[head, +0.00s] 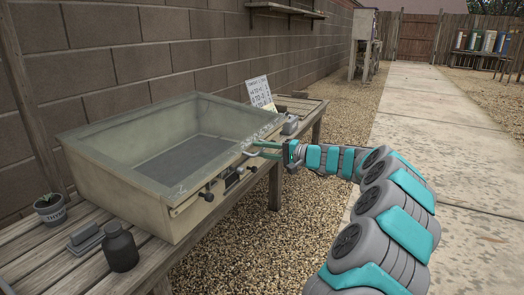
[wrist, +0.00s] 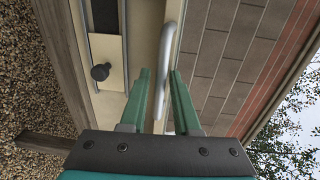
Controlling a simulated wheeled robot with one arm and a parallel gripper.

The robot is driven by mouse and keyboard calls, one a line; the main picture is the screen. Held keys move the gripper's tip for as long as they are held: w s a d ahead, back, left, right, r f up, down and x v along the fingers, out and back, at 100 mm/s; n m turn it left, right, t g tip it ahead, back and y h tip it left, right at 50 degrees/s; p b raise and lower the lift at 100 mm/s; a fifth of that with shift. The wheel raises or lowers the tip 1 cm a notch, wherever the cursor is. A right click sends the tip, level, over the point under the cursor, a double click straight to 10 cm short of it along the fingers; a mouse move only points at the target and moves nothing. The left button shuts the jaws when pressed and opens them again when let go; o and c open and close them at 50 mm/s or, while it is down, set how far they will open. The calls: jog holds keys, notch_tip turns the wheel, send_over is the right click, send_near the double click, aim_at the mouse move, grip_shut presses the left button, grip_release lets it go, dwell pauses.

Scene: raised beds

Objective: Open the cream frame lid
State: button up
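The cream frame (head: 150,205) is a box on the wooden bench, with a see-through, grey-green-edged lid (head: 100,148) lying down over its top. A pale curved handle (head: 250,154) is at the front edge, toward the right end. My gripper (head: 264,149) reaches it from the right, with green fingers. In the wrist view my gripper (wrist: 160,88) is open, and the silver handle (wrist: 166,60) runs between the two fingers. A gap shows beside the handle; whether either finger touches it is hard to tell.
Dark knobs and a latch-like part (head: 232,178) sit on the frame's front. A paper sign (head: 260,92) stands behind the right end. The block wall runs behind; gravel lies in front.

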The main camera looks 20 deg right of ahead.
grip_shut()
dwell(1.1)
